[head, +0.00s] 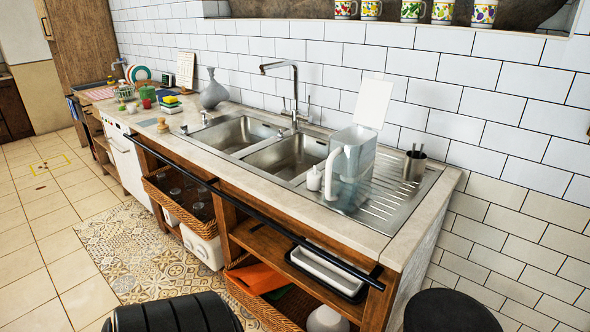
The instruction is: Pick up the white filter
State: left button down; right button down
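A small white filter-like piece (314,178) stands upright on the counter by the sink's drainboard. It is just left of a clear water pitcher (352,160) with a pale handle and spout. The pitcher's white lid (373,101) stands raised above it. The small white piece is close to the pitcher's handle; I cannot tell if they touch. Neither of my grippers shows in the head view.
A double steel sink (284,156) with a tall faucet (292,92) lies left of the pitcher. A metal cup with utensils (414,165) stands to its right. A black rail (285,232) runs along the counter front. Open shelves below hold baskets (180,208) and a white tray (328,270).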

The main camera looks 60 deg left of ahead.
aim_at(315, 178)
jog(key=u, duration=0.4)
jog(key=j+u, duration=0.1)
jog(key=u, duration=0.3)
jog(key=k+j+u, duration=0.1)
jog(key=u, duration=0.3)
jog(key=j+u, duration=0.1)
jog(key=u, duration=0.35)
